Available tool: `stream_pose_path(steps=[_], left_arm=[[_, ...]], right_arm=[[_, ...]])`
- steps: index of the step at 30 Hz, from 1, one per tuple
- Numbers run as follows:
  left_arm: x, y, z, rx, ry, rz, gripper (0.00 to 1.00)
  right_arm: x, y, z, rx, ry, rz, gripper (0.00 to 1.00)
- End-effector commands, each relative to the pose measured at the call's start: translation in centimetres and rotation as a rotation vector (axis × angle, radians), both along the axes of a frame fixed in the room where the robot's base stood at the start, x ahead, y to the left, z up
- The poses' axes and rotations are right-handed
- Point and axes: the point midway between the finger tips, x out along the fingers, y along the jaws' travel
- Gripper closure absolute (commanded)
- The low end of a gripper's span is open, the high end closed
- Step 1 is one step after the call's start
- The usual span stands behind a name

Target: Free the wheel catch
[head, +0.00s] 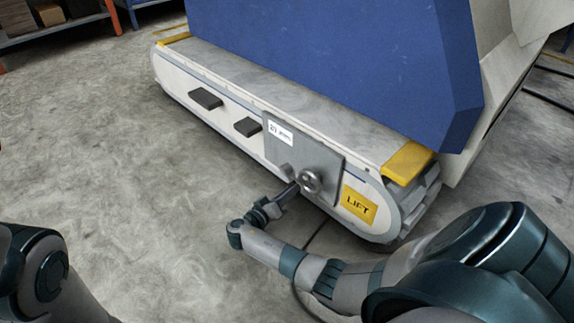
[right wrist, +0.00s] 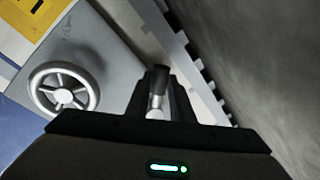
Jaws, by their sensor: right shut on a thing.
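A small spoked metal handwheel (head: 311,181) sits on a grey plate (head: 325,158) on the side of the low white base. The wheel also shows in the right wrist view (right wrist: 64,89), left of my fingers and apart from them. My right gripper (head: 291,189) is at the plate, just left of the wheel in the head view. In the right wrist view my right gripper (right wrist: 157,95) is shut on a short grey pin (right wrist: 156,100), which looks like the wheel catch. Its root is partly hidden by the fingers. My left gripper is out of the picture.
A yellow LIFT label (head: 358,205) is right of the wheel. Two dark blocks, a farther one (head: 205,98) and a nearer one (head: 247,127), stick out of the base's side. A big blue panel (head: 335,60) rises above. The concrete floor (head: 130,170) to the left is clear.

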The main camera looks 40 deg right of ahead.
Motion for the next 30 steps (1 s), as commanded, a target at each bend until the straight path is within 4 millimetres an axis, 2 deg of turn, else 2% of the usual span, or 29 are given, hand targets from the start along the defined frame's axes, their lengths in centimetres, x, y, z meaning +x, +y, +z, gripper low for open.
stream_pose_path(steps=[1, 19, 20, 22, 30], left_arm=[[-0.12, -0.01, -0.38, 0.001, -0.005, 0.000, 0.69], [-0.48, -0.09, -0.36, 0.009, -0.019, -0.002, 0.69], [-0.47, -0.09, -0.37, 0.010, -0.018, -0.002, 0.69], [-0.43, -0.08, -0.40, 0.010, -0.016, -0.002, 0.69], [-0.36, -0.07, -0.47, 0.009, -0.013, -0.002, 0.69]], right_arm=[[0.10, 0.02, -0.50, 0.003, -0.019, 0.002, 1.00], [0.38, 0.06, -0.40, 0.008, -0.081, 0.003, 1.00], [0.38, 0.06, -0.40, 0.008, -0.081, 0.003, 0.77], [0.38, 0.06, -0.39, 0.007, -0.080, 0.003, 0.60], [0.33, 0.05, -0.40, 0.007, -0.079, 0.001, 0.60]])
